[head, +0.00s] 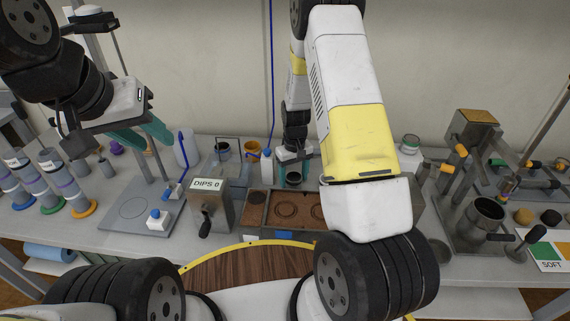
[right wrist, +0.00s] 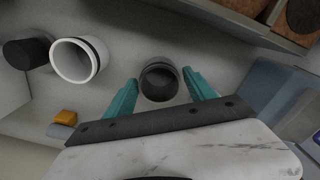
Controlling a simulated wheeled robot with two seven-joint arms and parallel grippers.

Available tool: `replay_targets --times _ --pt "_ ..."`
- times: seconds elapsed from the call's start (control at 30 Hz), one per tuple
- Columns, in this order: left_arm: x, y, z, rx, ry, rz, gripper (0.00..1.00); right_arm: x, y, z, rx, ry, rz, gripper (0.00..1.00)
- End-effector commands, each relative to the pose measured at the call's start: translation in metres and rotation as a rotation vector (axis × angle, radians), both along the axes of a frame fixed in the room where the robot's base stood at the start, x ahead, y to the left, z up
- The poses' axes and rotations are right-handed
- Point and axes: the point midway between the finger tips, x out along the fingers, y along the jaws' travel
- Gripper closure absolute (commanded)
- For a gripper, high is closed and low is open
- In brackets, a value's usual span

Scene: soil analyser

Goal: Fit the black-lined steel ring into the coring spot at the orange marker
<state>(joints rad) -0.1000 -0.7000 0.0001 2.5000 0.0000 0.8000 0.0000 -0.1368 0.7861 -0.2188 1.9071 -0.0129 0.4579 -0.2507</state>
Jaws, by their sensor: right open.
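A short steel ring with a dark inside (right wrist: 158,82) stands on the bench in the right wrist view, and it also shows in the head view (head: 293,178). My right gripper (right wrist: 160,88) is open, with one teal finger on each side of the ring; whether they touch it I cannot tell. My left gripper (head: 145,135) is raised above the left of the bench, apart from the ring; its jaw gap is unclear. A soil tray (head: 262,225) with round marks in its soil lies in front of the ring. I cannot make out an orange marker at it.
A white ring with a dark band (right wrist: 77,60) and a black cylinder (right wrist: 27,52) stand left of my right gripper. A box reading DIPS 0 (head: 208,184) stands left of the tray. A metal pot (head: 486,215) stands at right. My right arm hides the tray's right side.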

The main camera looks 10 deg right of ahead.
Motion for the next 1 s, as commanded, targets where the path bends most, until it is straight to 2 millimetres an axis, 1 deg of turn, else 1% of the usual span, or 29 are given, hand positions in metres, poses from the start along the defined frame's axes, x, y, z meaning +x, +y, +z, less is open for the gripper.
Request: replay_targets --times 0.13,0.17,0.3,0.4,0.57,1.0 --pt "0.000 0.000 0.000 0.000 0.000 0.000 0.64 0.000 0.000 0.000 0.000 0.000 0.000 0.36" --pt "0.000 0.000 0.000 0.000 0.000 0.000 0.64 0.000 0.000 0.000 0.000 0.000 0.000 0.38" --pt "0.000 0.000 0.000 0.000 0.000 0.000 0.64 0.000 0.000 0.000 0.000 0.000 0.000 0.66" --pt "0.000 0.000 0.000 0.000 0.000 0.000 0.64 0.000 0.000 0.000 0.000 -0.001 0.000 0.83" --pt "0.000 0.000 0.000 0.000 0.000 0.000 0.64 0.001 0.000 0.005 0.001 -0.003 0.000 0.84" --pt "0.000 0.000 0.000 0.000 0.000 0.000 0.64 0.001 0.000 0.040 0.000 -0.003 0.001 0.84"
